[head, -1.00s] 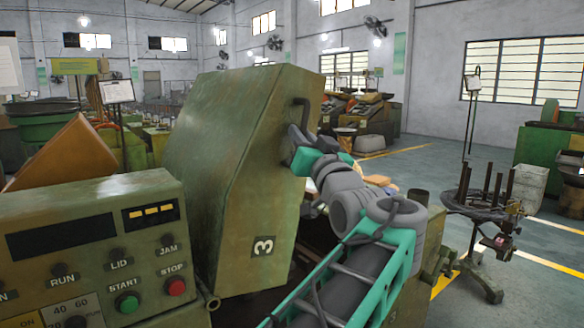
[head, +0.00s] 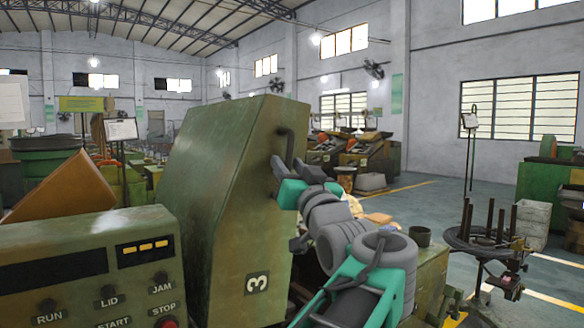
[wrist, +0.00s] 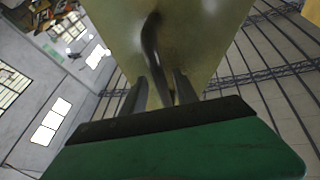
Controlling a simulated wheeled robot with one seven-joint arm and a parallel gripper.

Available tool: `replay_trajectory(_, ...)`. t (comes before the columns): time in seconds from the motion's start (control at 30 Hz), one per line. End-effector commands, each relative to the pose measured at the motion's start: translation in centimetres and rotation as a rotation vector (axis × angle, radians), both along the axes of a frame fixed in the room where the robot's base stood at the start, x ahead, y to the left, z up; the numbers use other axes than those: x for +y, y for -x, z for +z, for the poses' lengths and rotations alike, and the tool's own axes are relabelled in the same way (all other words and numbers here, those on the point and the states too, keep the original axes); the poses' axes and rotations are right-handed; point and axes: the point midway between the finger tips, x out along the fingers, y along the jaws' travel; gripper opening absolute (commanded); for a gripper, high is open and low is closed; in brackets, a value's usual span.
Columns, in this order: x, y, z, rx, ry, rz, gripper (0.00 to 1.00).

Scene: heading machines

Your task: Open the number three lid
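The number three lid (head: 225,190) is a worn green metal cover marked "3", standing raised and tilted back in the head view. Its dark bar handle (head: 287,147) sits on the right-hand face. My gripper (head: 281,168) is at the handle's lower end. In the wrist view the handle (wrist: 151,45) runs down between the two fingers of my gripper (wrist: 159,82). The fingers stand apart, with a gap visible beside the handle, so they do not look closed on it. The lid's pale underside or face (wrist: 190,40) fills the wrist view's upper middle.
A green control panel (head: 90,265) with labelled buttons stands at the front left. The machine body (head: 430,275) lies under and right of my arm. A stand with upright rods (head: 490,240) is on the right. Open floor (head: 410,215) lies behind it.

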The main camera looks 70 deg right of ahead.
Motion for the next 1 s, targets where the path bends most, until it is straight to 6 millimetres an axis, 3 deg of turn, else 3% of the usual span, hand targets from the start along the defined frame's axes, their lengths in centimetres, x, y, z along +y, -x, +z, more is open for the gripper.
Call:
replay_trajectory(0.27, 0.2, 0.4, -0.1, 0.000, 0.001, -0.003, 0.36)
replay_trajectory(0.63, 4.7, 4.8, -2.6, 0.000, 0.000, -0.006, 0.36)
replay_trajectory(1.0, 5.4, 5.2, -2.7, -0.001, 0.001, 0.001, 0.36)
